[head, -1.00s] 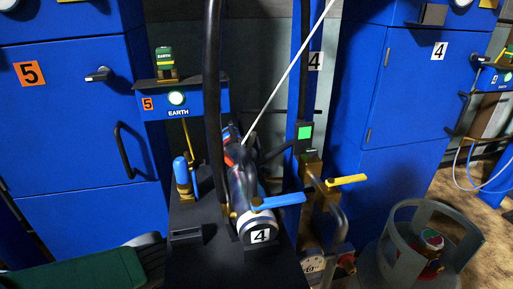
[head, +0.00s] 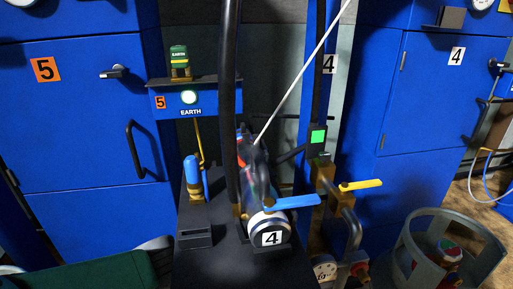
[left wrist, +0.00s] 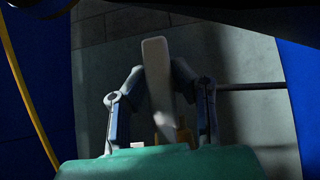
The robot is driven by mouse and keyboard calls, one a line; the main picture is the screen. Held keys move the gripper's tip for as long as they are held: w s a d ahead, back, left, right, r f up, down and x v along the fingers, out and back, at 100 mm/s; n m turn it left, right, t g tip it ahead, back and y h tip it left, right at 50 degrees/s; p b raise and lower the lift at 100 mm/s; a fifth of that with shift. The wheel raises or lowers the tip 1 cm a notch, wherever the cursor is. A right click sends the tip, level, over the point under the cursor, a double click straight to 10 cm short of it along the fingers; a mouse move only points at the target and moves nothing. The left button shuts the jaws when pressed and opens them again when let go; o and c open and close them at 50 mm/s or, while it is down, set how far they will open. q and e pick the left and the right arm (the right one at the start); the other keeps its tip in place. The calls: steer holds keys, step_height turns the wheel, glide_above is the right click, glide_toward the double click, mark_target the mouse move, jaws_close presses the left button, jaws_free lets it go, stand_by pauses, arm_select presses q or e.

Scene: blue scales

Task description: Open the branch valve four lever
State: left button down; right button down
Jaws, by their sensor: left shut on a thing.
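In the head view a blue lever (head: 292,203) points right above a round fitting with a white "4" plate (head: 272,239). A yellow lever (head: 362,185) lies roughly level on the brass and grey pipework to its right. I cannot tell which lever is branch valve four's. In the left wrist view my left gripper (left wrist: 160,105) has its two jointed fingers on either side of a pale upright bar (left wrist: 156,75) and is shut on it. The bar's lower end is hidden behind the green palm. My right gripper is not in view.
A thick black hose (head: 229,100) and a thin white rod (head: 300,75) cross the middle. Blue cabinets stand left (head: 80,100) and right (head: 435,110). A grey gas cylinder (head: 415,250) stands front right. An EARTH box (head: 185,100) is at centre left.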

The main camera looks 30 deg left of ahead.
arm_select(q)
steer(key=c, duration=1.4)
jaws_free()
steer(key=shift+f, duration=0.4)
steer(key=shift+o, duration=0.2)
steer(key=shift+r, duration=0.15)
steer(key=shift+a, duration=0.1)
steer(key=shift+s, duration=0.1)
steer(key=v, duration=1.2)
